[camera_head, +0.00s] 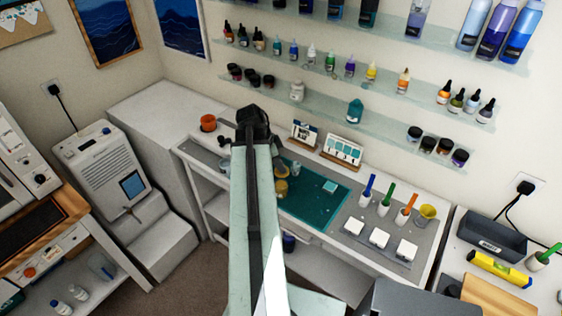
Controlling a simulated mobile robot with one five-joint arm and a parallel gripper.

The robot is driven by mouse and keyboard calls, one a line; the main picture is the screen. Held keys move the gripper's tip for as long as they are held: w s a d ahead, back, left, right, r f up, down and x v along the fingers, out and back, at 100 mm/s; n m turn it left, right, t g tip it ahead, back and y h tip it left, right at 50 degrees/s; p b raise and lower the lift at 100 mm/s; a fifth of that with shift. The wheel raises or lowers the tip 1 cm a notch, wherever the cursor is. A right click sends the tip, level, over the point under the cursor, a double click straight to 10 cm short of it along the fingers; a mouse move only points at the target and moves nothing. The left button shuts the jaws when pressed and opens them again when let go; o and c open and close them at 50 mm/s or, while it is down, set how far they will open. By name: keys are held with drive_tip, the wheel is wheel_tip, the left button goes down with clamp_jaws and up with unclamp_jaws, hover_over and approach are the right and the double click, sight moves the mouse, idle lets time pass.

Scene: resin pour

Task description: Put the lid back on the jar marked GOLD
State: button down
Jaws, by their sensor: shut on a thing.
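My arm rises through the middle of the view, and its dark far joint stands over the worktable. A small gold-coloured round thing (281,188) sits on the teal mat (315,205), just right of my arm. It may be the GOLD jar, but no label is readable and I cannot tell whether it is open. A small pale cup (295,169) stands just behind it. I cannot make out a loose lid.
An orange pot (208,122) stands at the table's back left. Two display cards (343,150) stand at the back. Glass shelves (330,100) with bottles hang above. The teal mat's right part is mostly clear.

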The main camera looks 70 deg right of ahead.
sight(276, 171)
wheel_tip(276, 171, down, 5)
drive_tip(key=b, duration=0.4)
drive_tip(key=shift+f+b, duration=0.15)
drive_tip(key=shift+b, duration=0.15)
drive_tip(key=shift+w, duration=0.2)
idle(0.6)
drive_tip(key=shift+f, duration=0.1)
idle(0.8)
drive_tip(key=c, duration=1.1)
unclamp_jaws()
drive_tip(key=shift+c, duration=0.2)
drive_tip(key=o, duration=0.5)
